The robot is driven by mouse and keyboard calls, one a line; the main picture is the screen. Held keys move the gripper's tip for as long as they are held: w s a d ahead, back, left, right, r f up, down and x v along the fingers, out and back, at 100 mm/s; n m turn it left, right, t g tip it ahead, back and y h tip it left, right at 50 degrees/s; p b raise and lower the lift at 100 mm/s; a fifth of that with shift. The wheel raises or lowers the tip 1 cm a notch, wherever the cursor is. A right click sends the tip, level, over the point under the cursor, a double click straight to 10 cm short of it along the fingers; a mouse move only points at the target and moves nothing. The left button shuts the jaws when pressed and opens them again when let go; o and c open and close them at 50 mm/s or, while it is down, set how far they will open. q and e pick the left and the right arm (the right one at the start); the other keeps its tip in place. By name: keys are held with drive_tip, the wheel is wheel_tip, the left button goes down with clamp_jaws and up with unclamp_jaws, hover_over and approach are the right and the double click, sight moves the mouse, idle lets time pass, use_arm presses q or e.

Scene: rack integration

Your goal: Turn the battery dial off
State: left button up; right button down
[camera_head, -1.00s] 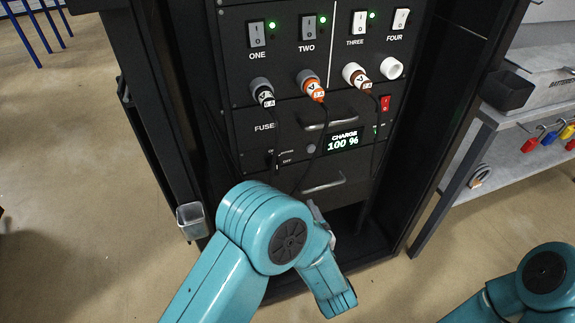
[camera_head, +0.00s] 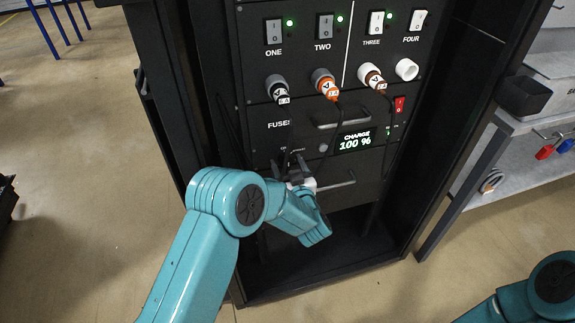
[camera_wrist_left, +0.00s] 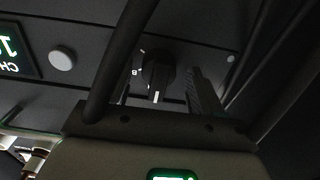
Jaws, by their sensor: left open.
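The black battery dial (camera_wrist_left: 157,75) with a white pointer mark is on the dark panel in the left wrist view, between the two fingers of my left gripper (camera_wrist_left: 163,85). I cannot tell whether a finger touches it. In the head view my left gripper (camera_head: 292,163) is at the lower panel, left of the lit charge display (camera_head: 355,141), which reads 100 %. It hides most of the dial there. The left gripper is open. My right gripper is out of view; only part of the right arm shows at bottom right.
Drawer handles (camera_head: 340,118) stick out near the gripper. A dark bar or cable (camera_wrist_left: 120,60) crosses the left wrist view. A grey bench (camera_head: 520,125) stands at right.

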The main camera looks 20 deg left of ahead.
use_arm(q)
drive_tip(key=shift+w, duration=0.15)
drive_tip(key=c, duration=1.1)
drive_tip(key=shift+o, duration=0.2)
